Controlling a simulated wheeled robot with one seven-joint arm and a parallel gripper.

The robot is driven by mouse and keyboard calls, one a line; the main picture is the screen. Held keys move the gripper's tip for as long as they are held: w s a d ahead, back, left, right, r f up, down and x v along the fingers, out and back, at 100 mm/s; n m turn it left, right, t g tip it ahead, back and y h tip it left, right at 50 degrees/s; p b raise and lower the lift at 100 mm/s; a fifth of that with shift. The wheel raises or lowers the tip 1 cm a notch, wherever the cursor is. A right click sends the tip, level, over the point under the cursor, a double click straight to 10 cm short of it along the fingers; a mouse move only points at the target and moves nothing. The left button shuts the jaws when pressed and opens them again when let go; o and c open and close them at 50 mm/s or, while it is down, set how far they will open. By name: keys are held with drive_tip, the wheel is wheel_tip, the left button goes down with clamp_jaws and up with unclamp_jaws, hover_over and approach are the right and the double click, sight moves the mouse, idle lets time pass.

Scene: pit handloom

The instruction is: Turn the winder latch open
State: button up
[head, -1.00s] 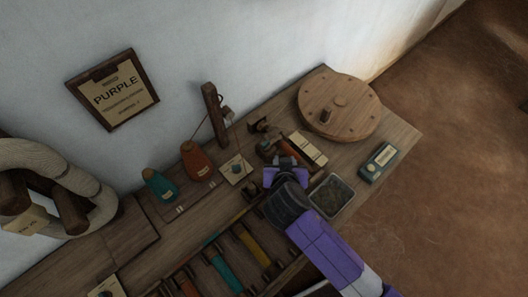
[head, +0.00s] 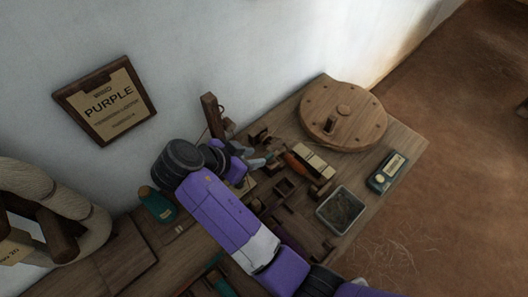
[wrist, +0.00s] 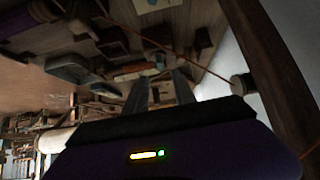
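My gripper (head: 264,160) points right, low over the bench beside the winder parts. Its two grey fingers stand apart with nothing held between them; they also show in the wrist view (wrist: 160,92). The winder, with an orange-wound spindle (head: 297,163) and small wooden blocks, lies just ahead of the fingertips. A small dark wooden piece (head: 258,135) stands behind it, near the wall. I cannot tell which piece is the latch. A wooden post (head: 212,115) rises behind my wrist; an orange thread crosses close by in the wrist view (wrist: 180,60).
A round wooden disc (head: 343,112) lies at the back right. A grey tray (head: 342,209) and a blue-grey box (head: 387,172) are at the bench's right side. A teal cone (head: 157,204) is left of my arm.

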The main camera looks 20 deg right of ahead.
sight(269, 156)
drive_tip(key=shift+x, duration=3.8)
clamp_jaws()
